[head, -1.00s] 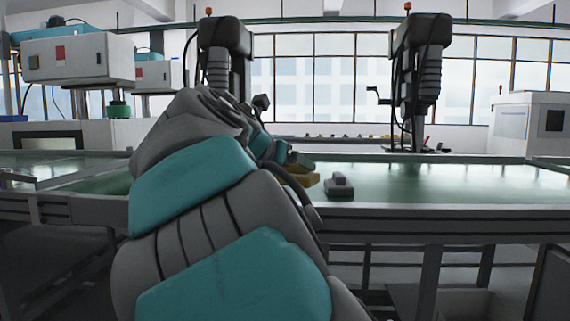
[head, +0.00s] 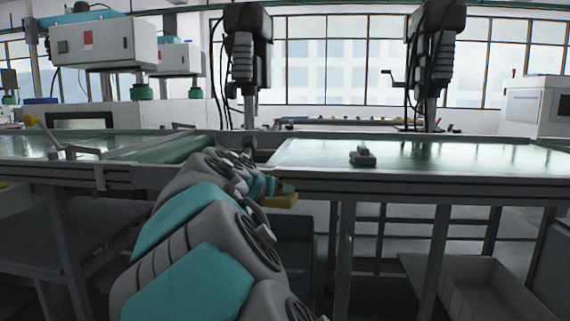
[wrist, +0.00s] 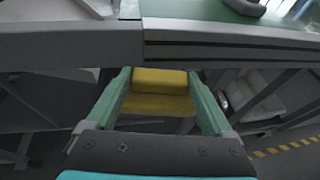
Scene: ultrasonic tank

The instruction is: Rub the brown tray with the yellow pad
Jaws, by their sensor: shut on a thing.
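My gripper (wrist: 160,76) is shut on the yellow pad (wrist: 160,101), which sits between its two green fingers in the wrist view. In the head view the yellow pad (head: 281,201) shows at the end of my arm, just below the level of the table's front edge. The pad looks free of other surfaces, though its far side is hidden. I cannot make out a brown tray for certain in either view.
A long green-topped table (head: 440,156) runs across, with its front rail (wrist: 230,34) close beyond the pad. A small grey object (head: 362,156) lies on it. A pale open box (head: 480,288) stands low at the right. Machines stand behind.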

